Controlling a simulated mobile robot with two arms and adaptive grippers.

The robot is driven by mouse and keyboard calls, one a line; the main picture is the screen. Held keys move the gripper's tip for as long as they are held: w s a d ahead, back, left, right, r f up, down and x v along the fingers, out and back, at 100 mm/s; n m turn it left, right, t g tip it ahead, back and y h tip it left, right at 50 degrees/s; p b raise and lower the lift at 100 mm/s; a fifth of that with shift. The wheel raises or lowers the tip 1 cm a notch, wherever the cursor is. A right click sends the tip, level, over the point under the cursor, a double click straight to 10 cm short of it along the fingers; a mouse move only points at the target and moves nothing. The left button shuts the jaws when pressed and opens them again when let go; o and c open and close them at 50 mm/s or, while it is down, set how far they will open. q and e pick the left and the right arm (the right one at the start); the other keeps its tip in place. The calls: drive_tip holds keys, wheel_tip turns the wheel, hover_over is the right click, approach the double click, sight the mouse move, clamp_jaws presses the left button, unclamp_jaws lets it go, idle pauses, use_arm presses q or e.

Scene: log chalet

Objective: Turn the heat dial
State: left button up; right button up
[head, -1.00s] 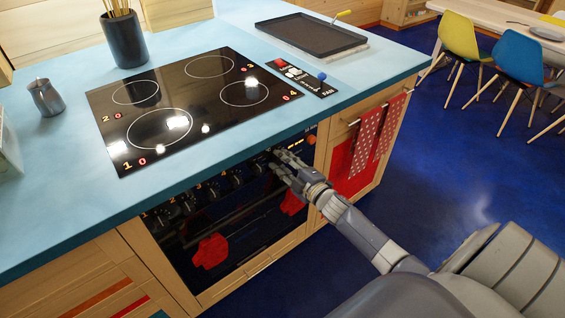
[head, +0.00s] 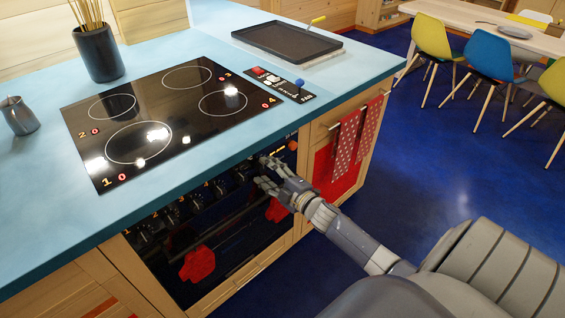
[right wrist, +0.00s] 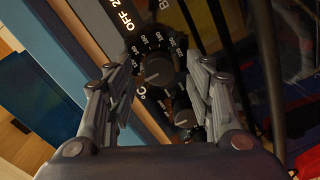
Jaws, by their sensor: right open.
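The heat dial (right wrist: 158,68) is a round dark knob ringed by white numbers, with a "°C" mark beside it. In the right wrist view it sits between the two fingers of my right gripper (right wrist: 156,72), which is open, with a gap visible on both sides of the knob. In the head view my right gripper (head: 262,172) is at the right part of the oven's control panel, below the counter edge. There its fingers make it hard to tell the heat dial from the other knobs. My left gripper is not in view.
A second knob (right wrist: 184,112) is close to the right finger. More dark knobs (head: 196,200) line the panel to the left, and an orange knob (head: 292,146) is to the right. The counter edge overhangs the panel. Red mitts (head: 197,264) hang on the oven front.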

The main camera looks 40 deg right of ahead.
drive_tip(key=s, duration=1)
drive_tip(key=shift+s+d+r, duration=0.25)
drive_tip(key=shift+d, duration=0.15)
drive_tip(key=shift+f, duration=0.15)
drive_tip(key=s+a+f+m+g+h, duration=0.1)
drive_tip(key=s+f+m+g, duration=0.3)
drive_tip(key=f, duration=0.6)
drive_tip(key=s+a+f+m+g, duration=0.1)
drive_tip(key=s+f+g, duration=0.1)
drive_tip(key=s+f, duration=0.65)
drive_tip(key=s+a+f+m+g+h, duration=0.1)
drive_tip(key=s+a+f+m+g, duration=0.15)
drive_tip(key=f, duration=1.05)
drive_tip(key=s+a+f+m+g, duration=0.1)
drive_tip(key=s+a+f+g, duration=0.1)
drive_tip(key=s+f, duration=0.3)
drive_tip(key=s+a+f+m+g, duration=0.1)
drive_tip(key=s+a+f+g, duration=0.2)
drive_tip(key=s, duration=0.9)
drive_tip(key=s+a+f+m+g, duration=0.2)
drive_tip(key=s+a+f+g, duration=0.1)
drive_tip(key=s+a+f, duration=0.2)
drive_tip(key=s+f, duration=0.2)
drive_tip(key=s, duration=0.1)
drive_tip(key=shift+s+a+y, duration=0.2)
drive_tip(key=shift+s+y, duration=0.2)
